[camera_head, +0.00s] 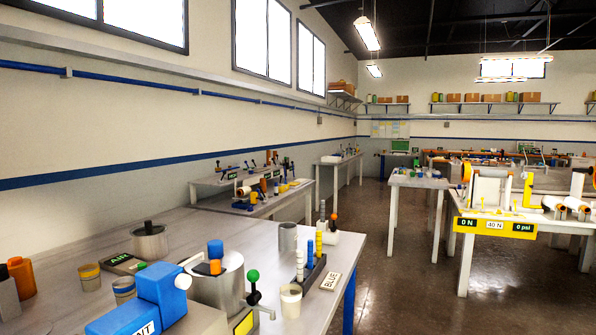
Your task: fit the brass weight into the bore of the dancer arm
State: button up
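I cannot pick out the brass weight for sure in the head view. A machine with rollers (567,206) stands on a table at the right, behind a yellow panel (494,228) reading "0 N", "40 N" and "0 psi". A yellow upright part (527,190) stands on that table. The dancer arm and its bore are too small or hidden to tell there. My gripper is not in view.
A near grey bench (340,247) carries a metal pot (215,282), a blue block (158,290), a rack of coloured pegs (312,272) and small cups. A white table (418,181) stands mid-room. Open dark floor (395,275) lies between the near bench and the roller table.

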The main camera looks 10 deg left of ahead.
aim_at(238, 165)
jog(key=z, duration=0.2)
jog(key=i, duration=8.1)
jog(key=u, duration=3.25)
jog(key=i, duration=0.55)
